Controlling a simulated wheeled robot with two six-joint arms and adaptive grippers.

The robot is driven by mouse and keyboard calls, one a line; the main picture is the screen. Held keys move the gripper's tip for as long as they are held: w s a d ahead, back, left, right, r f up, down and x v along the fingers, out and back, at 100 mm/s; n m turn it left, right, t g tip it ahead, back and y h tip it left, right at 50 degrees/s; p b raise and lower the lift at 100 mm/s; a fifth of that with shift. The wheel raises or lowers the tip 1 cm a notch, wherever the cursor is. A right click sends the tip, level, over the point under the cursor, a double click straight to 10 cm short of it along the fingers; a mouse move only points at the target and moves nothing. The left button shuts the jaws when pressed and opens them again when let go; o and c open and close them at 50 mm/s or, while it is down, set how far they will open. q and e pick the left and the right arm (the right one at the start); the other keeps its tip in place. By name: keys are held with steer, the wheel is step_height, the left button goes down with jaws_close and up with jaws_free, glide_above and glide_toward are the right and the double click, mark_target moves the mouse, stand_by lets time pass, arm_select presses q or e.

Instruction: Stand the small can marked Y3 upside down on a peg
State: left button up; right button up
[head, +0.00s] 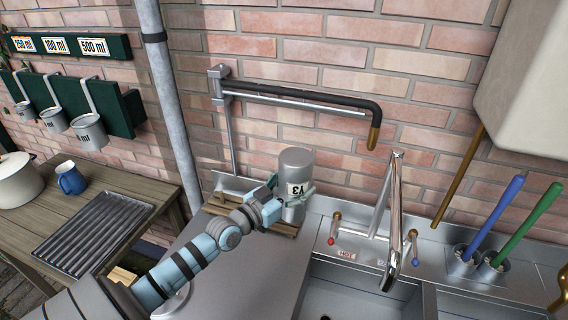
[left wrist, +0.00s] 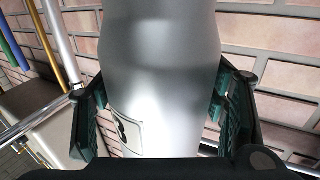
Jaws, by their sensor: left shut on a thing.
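The small grey can marked Y3 (head: 296,165) is at the back of the steel counter, over or on the right end of the wooden peg rack (head: 283,229). It looks roughly upright in line, with a plain closed end on top. My left gripper (head: 292,192) is shut around its side. In the left wrist view the can (left wrist: 165,60) fills the middle between the two dark fingers of my left gripper (left wrist: 160,112), its label partly in view. The can's lower end and any peg under it are hidden. My right gripper is not in view.
A tap (head: 393,215) and sink stand right of the rack, with blue and green handled brushes (head: 490,215) beyond. A black-sleeved wall spout (head: 300,98) hangs above the can. At left, a wooden table (head: 120,185) holds a ridged tray (head: 90,235) and blue mug (head: 70,180).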

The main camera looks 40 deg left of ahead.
arm_select(q)
steer(key=w+a+n+y, duration=0.2)
steer(key=w+a+y, duration=0.1)
steer(key=w+a, duration=0.3)
steer(key=f+b, duration=0.3)
steer(key=s+f+b, duration=0.1)
steer(key=f+b, duration=0.2)
steer(key=f, duration=0.1)
steer(key=a+f+b, duration=0.1)
steer(key=f+b, duration=0.2)
steer(key=b, duration=0.1)
steer(key=shift+s+f, duration=0.25)
steer(key=shift+s, duration=0.15)
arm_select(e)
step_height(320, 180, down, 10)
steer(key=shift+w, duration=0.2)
arm_select(q)
steer(key=shift+f+b, duration=0.2)
steer(key=shift+b, duration=0.1)
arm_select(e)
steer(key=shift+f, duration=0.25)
arm_select(q)
steer(key=o, duration=1.5)
steer(key=shift+s, duration=0.1)
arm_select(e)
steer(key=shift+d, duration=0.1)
